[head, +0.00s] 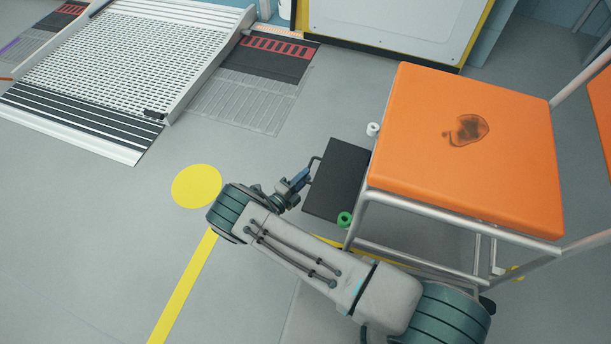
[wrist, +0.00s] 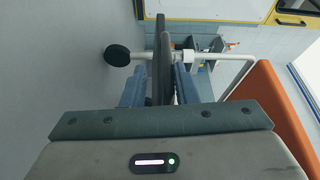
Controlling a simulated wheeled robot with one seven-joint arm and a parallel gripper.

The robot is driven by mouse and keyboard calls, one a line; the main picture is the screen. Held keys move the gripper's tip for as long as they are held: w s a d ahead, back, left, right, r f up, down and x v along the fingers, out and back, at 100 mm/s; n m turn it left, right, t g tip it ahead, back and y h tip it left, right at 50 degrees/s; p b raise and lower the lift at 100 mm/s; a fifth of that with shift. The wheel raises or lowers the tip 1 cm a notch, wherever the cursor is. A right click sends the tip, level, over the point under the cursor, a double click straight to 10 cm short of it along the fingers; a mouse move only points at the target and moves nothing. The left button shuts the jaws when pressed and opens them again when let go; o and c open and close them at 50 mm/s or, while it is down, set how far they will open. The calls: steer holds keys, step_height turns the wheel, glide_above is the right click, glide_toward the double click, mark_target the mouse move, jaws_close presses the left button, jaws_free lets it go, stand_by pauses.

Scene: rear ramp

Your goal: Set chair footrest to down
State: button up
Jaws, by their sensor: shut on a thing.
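The chair (head: 520,130) has an orange seat with a dark stain and a pale metal tube frame. Its footrest (head: 336,185) is a dark flat plate reaching out from the front of the seat, with a thin black handle on its outer edge. My gripper (head: 302,181) is shut on this handle, from the left of the plate. In the wrist view, the blue fingers of my gripper (wrist: 158,88) stand either side of the dark handle (wrist: 166,60). The plate is seen edge-on there, and the fingertip contact is partly hidden.
A white knob (head: 374,129) and a green knob (head: 345,219) sit at the footrest's hinge side. A pale leg with a black foot (wrist: 117,54) shows in the wrist view. The ramp (head: 130,60) lies at upper left. Floor around the yellow disc (head: 196,186) is clear.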

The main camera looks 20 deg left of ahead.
steer(key=p+v, duration=0.2)
steer(key=v, duration=1.1)
steer(key=shift+p, duration=0.3)
steer(key=shift+d+r, duration=0.1)
